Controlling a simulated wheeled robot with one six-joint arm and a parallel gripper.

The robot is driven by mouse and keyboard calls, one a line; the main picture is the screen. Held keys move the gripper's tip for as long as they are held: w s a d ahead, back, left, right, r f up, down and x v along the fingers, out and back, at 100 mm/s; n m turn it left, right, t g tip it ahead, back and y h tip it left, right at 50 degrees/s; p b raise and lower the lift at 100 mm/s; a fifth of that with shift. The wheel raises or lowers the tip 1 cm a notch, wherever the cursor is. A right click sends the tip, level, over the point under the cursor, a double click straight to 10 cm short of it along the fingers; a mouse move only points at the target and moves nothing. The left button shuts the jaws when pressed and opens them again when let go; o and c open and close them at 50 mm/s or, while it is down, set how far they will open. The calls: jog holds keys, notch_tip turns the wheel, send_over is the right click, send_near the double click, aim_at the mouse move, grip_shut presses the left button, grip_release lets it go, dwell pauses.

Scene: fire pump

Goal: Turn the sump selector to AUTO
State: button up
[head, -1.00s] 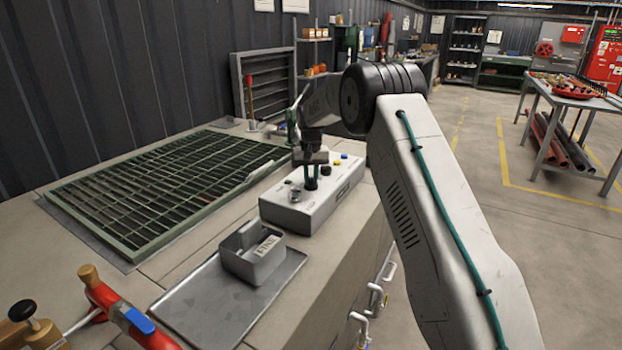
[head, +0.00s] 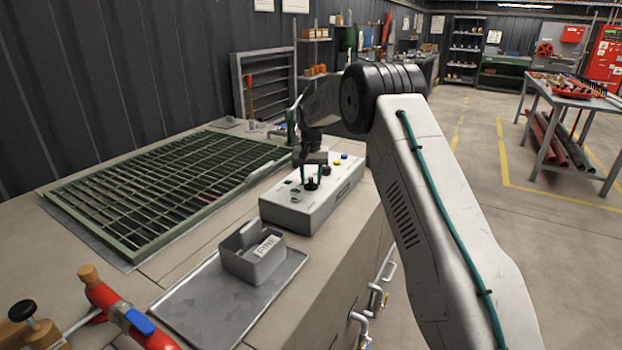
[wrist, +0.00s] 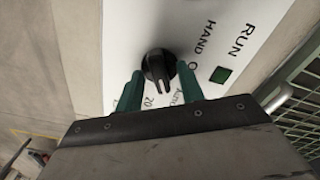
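The sump selector is a black knob (wrist: 158,66) on the white face of the control box (head: 318,212). In the wrist view its white pointer line aims down the picture, toward the side where AUTO is printed, partly hidden by a finger. HAND is printed on the upper right. I cannot tell whether the pointer lines up exactly with AUTO. In the head view a black knob (head: 311,184) shows just under my gripper (head: 310,174). My gripper's green fingers (wrist: 160,77) are apart, one on each side of the knob, and hold nothing.
A grey bin (head: 252,262) on a metal tray (head: 200,312) is in front. A green grating (head: 160,190) lies to the left.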

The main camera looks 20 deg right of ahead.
aim_at(311, 179)
jog(key=shift+r, duration=3.9)
